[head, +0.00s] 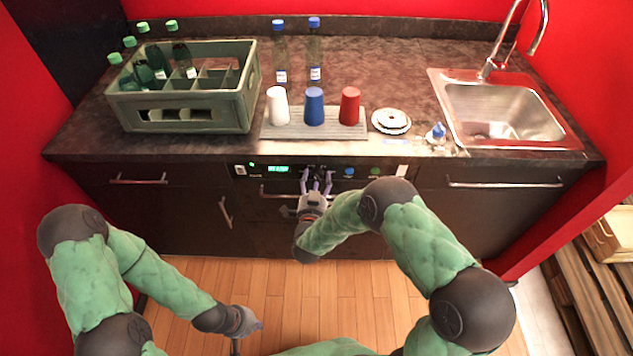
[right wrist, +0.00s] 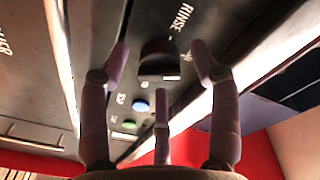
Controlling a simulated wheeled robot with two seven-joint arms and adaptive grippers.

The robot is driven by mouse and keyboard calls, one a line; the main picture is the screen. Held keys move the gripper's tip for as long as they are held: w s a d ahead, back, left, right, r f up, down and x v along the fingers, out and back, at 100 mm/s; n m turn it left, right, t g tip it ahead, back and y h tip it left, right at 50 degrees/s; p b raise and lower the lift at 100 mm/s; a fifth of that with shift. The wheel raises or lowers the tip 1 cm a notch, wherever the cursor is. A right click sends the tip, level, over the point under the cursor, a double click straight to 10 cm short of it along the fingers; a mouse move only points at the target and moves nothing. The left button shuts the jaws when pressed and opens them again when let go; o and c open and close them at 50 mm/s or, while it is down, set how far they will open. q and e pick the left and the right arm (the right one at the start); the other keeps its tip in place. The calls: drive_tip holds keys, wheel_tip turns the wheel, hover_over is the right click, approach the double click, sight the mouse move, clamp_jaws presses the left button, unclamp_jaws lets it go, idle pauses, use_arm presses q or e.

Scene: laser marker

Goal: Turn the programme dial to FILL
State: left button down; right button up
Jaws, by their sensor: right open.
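The black programme dial (right wrist: 158,58) is in the middle of the right wrist view, on the dark front panel. The word RINSE is printed beside it; I cannot read FILL, nor tell where the dial points. My right gripper (head: 316,177) is open at the panel in the head view, and its fingers largely hide the dial there. In the right wrist view its fingers are spread around the dial, with visible gaps beside it; contact cannot be told. My left gripper (head: 244,322) hangs low over the wooden floor, far from the panel; its fingers are unclear.
The panel has a green display (head: 278,169), a blue button (head: 349,172) and a green button (head: 375,171). A handle bar (head: 277,193) runs below it. Cups, a crate (head: 185,119) with bottles and a sink (head: 490,108) are on the counter above.

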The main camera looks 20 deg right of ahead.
drive_tip(key=shift+w+d, duration=0.1)
drive_tip(key=shift+w, duration=0.05)
drive_tip(key=c, duration=1.1)
drive_tip(key=shift+c, duration=0.2)
drive_tip(key=shift+m, duration=0.3)
drive_tip(key=m+b, duration=0.2)
drive_tip(key=m, duration=0.3)
drive_tip(key=shift+g, duration=0.3)
drive_tip(key=m+b, duration=0.3)
drive_tip(key=m, duration=0.2)
drive_tip(key=shift+d+r+m+y+b, duration=0.1)
drive_tip(key=shift+m+y+b, duration=0.2)
drive_tip(key=shift+y, duration=0.1)
